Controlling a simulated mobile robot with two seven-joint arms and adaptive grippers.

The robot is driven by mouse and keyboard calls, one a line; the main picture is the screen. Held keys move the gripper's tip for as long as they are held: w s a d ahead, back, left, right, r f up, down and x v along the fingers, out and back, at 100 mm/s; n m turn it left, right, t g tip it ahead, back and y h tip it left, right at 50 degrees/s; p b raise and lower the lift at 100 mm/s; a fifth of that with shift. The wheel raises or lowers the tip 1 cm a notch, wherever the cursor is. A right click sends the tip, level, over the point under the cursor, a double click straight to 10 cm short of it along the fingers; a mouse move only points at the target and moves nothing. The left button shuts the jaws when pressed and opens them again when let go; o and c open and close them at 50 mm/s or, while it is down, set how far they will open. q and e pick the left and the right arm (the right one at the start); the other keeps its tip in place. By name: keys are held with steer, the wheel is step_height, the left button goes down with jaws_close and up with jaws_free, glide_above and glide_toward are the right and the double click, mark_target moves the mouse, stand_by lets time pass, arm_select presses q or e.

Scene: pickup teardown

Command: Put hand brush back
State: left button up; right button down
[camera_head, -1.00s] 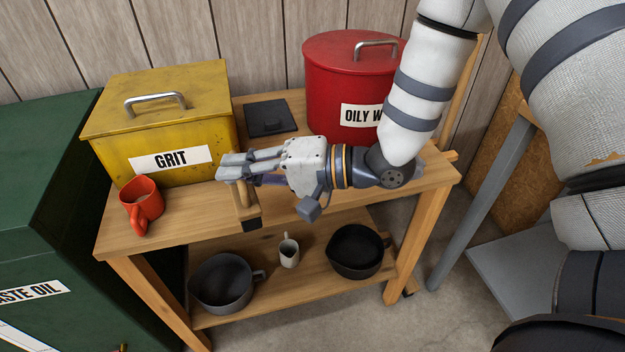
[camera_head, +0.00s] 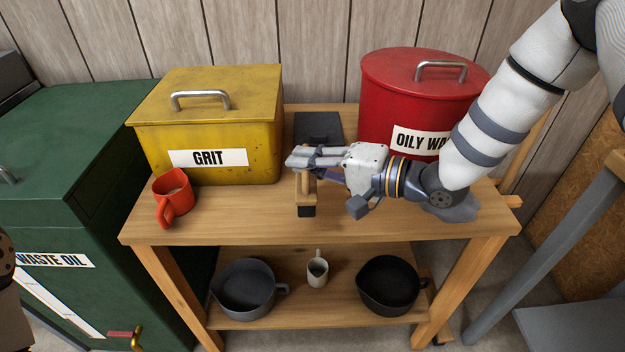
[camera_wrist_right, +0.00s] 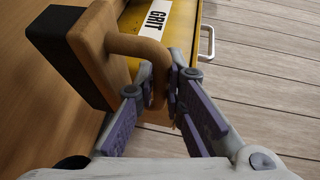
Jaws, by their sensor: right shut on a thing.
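The hand brush (camera_head: 306,190) has a light wooden body and handle with dark bristles underneath. My right gripper (camera_head: 312,160) is shut on its handle, over the bench top in front of the dark flat plate. In the right wrist view the looped wooden handle (camera_wrist_right: 140,45) lies between the fingers (camera_wrist_right: 165,100), and the dark bristle block (camera_wrist_right: 75,60) faces left. The head view does not show clearly whether the bristles touch the bench top. My left gripper is not in view.
A wooden bench (camera_head: 250,225) carries a yellow GRIT box (camera_head: 255,150), an orange mug (camera_head: 175,195), a dark flat plate (camera_head: 318,127), a red OILY WASTE can (camera_head: 385,105) and a blue-grey cloth (camera_head: 460,210). Pans (camera_head: 245,285) and a small jug (camera_head: 317,272) stand below.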

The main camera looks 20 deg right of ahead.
mark_target(313, 181)
steer(key=shift+w+d+f, duration=0.1)
steer(key=shift+d+f, duration=0.2)
steer(key=shift+f, duration=0.05)
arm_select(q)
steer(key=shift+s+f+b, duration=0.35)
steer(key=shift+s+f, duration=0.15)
arm_select(e)
steer(key=shift+d+f, duration=0.2)
steer(key=shift+f, duration=0.75)
steer(key=shift+d+f, duration=0.2)
steer(key=shift+f, duration=0.7)
steer(key=shift+f, duration=0.2)
steer(key=c, duration=1.7)
jaws_free()
